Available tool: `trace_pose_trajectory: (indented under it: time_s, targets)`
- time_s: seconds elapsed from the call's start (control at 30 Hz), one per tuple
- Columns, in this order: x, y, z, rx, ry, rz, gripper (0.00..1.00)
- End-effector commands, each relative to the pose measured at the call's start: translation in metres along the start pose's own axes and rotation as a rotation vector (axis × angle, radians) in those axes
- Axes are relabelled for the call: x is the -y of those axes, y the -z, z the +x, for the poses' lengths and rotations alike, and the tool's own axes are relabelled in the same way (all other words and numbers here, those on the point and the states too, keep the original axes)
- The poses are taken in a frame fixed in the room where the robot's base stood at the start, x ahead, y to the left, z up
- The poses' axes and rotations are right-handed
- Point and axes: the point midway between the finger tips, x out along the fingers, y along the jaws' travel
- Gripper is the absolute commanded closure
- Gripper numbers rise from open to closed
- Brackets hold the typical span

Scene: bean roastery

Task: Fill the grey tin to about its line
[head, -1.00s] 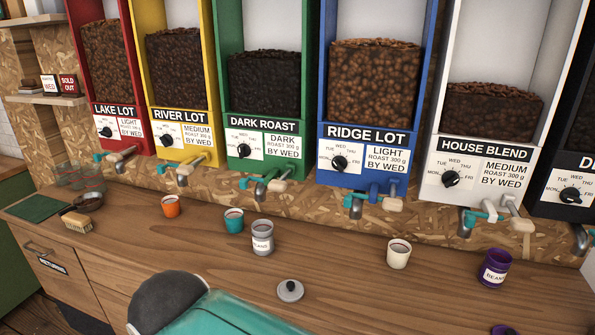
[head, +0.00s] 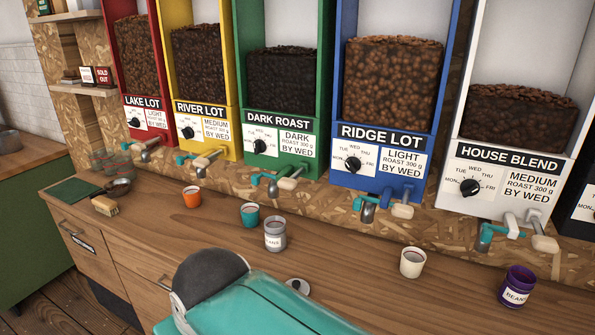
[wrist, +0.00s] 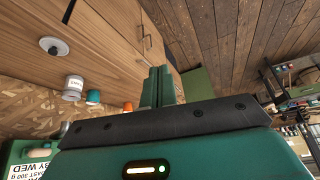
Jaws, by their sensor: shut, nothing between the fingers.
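The grey tin (head: 275,237) stands upright and open-topped on the wooden counter, with a white BEANS label on its front. How full it is inside, and any line, I cannot make out. It also shows in the wrist view (wrist: 73,88), at the left. A grey lid with a dark knob (wrist: 54,46) lies on the counter near it; in the head view my arm partly covers the lid (head: 298,286). My gripper (wrist: 160,72) is shut and empty, apart from the tin. In the head view my teal arm hides the fingers.
A teal cup (head: 250,217) stands close left of the tin, an orange cup (head: 192,198) farther left. A cream cup (head: 412,263) and a purple tin (head: 516,287) stand right. Bean dispensers with spouts line the back, including Dark Roast (head: 282,125) and Ridge Lot (head: 385,130). A brush (head: 105,206) lies left.

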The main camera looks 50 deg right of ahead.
Motion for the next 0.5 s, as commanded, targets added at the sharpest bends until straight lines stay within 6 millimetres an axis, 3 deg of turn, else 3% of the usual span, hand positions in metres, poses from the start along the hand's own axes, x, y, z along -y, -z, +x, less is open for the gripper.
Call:
trace_pose_trajectory:
  time_s: [0.17,0.27,0.37,0.5]
  targets:
    - [-0.032,0.044,-0.017,0.039,0.024,0.025,1.00]
    - [-0.069,0.077,-0.033,0.049,0.061,0.030,1.00]
    - [-0.113,0.108,-0.050,0.035,0.106,0.023,1.00]
    - [-0.186,0.139,-0.076,-0.024,0.160,-0.008,1.00]
